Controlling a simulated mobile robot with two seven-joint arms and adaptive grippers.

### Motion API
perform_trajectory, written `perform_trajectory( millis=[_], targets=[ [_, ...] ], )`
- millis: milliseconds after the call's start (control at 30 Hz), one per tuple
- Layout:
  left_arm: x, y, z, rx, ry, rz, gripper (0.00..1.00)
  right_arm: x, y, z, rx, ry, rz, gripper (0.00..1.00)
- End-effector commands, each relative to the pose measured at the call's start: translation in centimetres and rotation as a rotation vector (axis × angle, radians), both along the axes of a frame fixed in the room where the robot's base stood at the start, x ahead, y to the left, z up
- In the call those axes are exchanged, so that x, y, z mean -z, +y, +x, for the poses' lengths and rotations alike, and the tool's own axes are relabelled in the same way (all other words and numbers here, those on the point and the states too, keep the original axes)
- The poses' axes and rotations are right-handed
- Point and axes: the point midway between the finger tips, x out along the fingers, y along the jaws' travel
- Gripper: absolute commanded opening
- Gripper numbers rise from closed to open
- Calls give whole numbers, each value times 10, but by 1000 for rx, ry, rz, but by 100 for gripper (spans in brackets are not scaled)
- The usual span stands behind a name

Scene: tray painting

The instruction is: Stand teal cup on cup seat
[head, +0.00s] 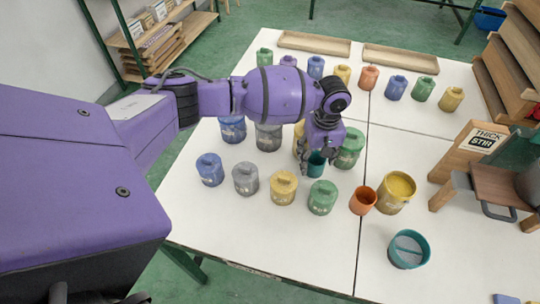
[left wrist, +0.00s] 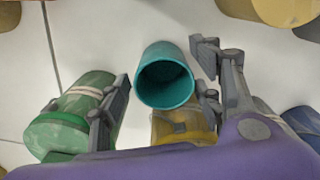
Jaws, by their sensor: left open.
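The teal cup (head: 316,165) stands on the white table among the lidded paint pots, partly hidden by my left gripper (head: 320,153) in the head view. In the left wrist view the teal cup (left wrist: 165,78) shows its open, empty mouth. The fingers of my left gripper (left wrist: 162,82) are apart, one on each side of the cup, and I see no clear contact. I cannot make out which spot is the cup seat. My right gripper is not in view.
A green pot (left wrist: 72,118) and a yellow pot (left wrist: 183,126) stand close to the cup. An orange cup (head: 362,201), a yellow bucket (head: 396,191) and a teal container (head: 408,249) stand to the right. A wooden stand (head: 466,152) with a "THICK STIR" sign is farther right.

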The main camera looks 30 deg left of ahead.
Motion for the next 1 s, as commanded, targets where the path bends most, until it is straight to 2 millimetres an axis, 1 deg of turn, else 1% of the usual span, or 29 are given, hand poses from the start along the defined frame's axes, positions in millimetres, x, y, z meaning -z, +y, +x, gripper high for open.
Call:
perform_trajectory(
  millis=[67,267,600,633,667,867,1000],
  targets=[
    [3,0,1,0,-2,0,59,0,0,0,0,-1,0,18],
    [2,0,1,1,-4,0,59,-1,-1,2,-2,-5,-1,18],
    [2,-1,2,2,-4,0,15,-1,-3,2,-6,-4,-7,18],
    [1,-1,2,2,-4,0,14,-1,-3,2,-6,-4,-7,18],
    [1,-1,2,2,-4,0,10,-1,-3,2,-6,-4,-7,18],
    [1,-1,2,2,-4,0,10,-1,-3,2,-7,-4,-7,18],
    [-5,-2,-2,3,-5,-1,10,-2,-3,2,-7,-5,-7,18]
  ],
)
